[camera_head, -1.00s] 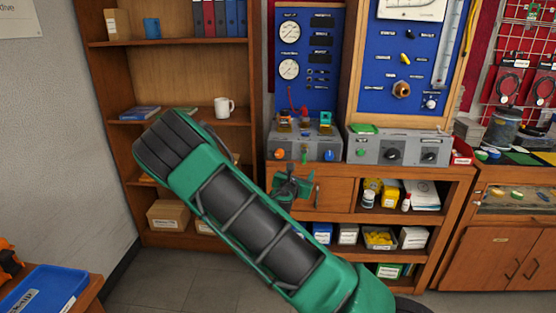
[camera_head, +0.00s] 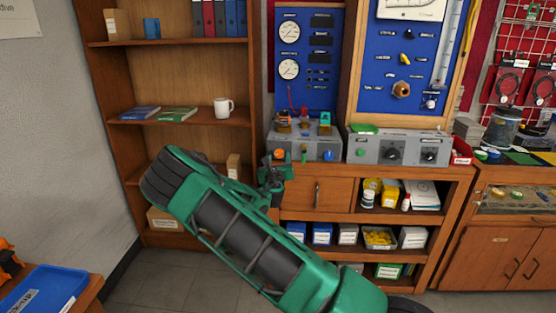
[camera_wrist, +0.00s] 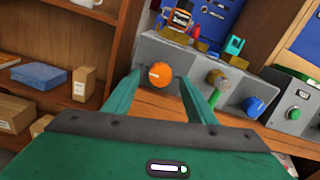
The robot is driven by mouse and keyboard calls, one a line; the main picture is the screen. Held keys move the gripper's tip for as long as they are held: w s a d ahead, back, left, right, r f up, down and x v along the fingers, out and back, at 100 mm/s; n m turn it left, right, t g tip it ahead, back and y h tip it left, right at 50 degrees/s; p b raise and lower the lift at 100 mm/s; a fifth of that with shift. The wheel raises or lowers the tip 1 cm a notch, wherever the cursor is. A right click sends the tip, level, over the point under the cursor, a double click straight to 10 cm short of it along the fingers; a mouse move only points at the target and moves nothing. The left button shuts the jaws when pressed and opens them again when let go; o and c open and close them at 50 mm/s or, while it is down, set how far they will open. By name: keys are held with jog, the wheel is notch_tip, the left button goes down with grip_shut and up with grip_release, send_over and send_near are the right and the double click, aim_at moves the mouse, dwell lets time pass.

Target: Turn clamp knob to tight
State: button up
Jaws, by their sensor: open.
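The grey regulator box (camera_head: 316,144) stands on the wooden bench and carries a row of knobs. An orange round knob (camera_head: 279,154) is at its left, a brass and green knob (camera_head: 304,153) in the middle, and a blue knob (camera_head: 328,155) at the right. No readable label shows which one is the clamp knob. My gripper (camera_wrist: 159,78) is open; in the wrist view the orange knob (camera_wrist: 160,75) appears between its two green fingertips. Contact cannot be told. In the head view my gripper (camera_head: 275,162) is at the box's lower left.
A second grey box (camera_head: 400,149) with dark dials stands to the right on the bench. A bookshelf (camera_head: 180,120) with a white mug (camera_head: 223,106) is close on the left. The blue gauge panel (camera_head: 308,60) rises behind the box.

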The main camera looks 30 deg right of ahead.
jog(key=shift+x, duration=0.9)
